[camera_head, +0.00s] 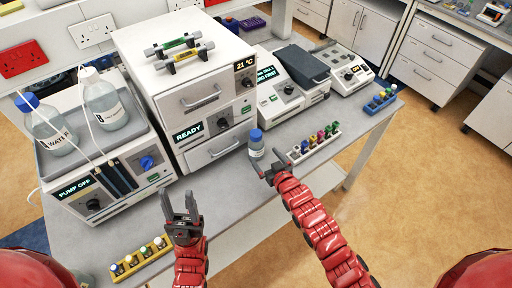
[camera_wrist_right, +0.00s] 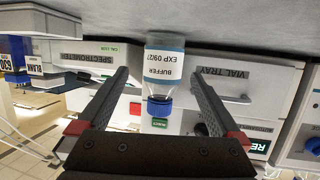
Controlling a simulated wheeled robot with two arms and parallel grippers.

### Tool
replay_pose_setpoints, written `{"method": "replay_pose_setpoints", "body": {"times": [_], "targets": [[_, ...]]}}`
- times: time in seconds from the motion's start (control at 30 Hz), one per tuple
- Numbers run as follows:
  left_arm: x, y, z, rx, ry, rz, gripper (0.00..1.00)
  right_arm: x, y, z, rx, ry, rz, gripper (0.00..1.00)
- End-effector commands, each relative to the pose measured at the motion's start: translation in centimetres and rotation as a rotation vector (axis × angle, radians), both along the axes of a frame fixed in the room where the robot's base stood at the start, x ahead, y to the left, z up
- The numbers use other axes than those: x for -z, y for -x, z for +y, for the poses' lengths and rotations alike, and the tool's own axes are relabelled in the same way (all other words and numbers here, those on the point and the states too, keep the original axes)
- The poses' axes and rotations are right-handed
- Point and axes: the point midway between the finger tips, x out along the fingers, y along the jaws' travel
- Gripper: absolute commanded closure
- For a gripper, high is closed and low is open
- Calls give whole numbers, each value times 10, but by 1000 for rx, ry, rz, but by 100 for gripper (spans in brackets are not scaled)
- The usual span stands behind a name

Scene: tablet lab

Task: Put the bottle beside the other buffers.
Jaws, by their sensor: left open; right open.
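A small clear bottle (camera_head: 256,144) with a blue cap stands upright on the bench in front of the drawer unit. In the right wrist view the bottle (camera_wrist_right: 165,68) appears upside down, its label reading "BUFFER EXP 09/2". My right gripper (camera_head: 268,171) is open, close to the bottle, with its fingers pointing at it; I cannot tell whether they touch. Two large bottles, one blue-capped reading "WATER" (camera_head: 48,126) and one white-capped marked "B" (camera_head: 104,103), stand in the grey tray (camera_head: 81,157) on the pump unit. My left gripper (camera_head: 180,203) is open and empty near the front edge.
A rack of coloured vials (camera_head: 314,144) lies right of the bottle. A yellow vial rack (camera_head: 140,262) is at the front left. The drawer unit (camera_head: 212,112) rises behind. Thin tubes run to the pump unit. The bench between pump and bottle is mostly clear.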

Motion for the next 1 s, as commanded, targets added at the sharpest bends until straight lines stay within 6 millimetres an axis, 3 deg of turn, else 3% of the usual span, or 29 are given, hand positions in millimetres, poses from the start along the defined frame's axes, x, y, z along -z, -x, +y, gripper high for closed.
{"method": "replay_pose_setpoints", "body": {"times": [0.23,0.33,0.63,1.0], "targets": [[3,0,0,0,0,0,50,1,-28,21,-2,-1,-3,0],[18,0,0,0,0,0,50,11,-39,25,-2,1,-2,0],[18,0,0,0,0,0,50,7,-44,26,0,0,-1,0],[18,0,0,0,0,0,50,8,-44,26,0,0,0,65]]}}
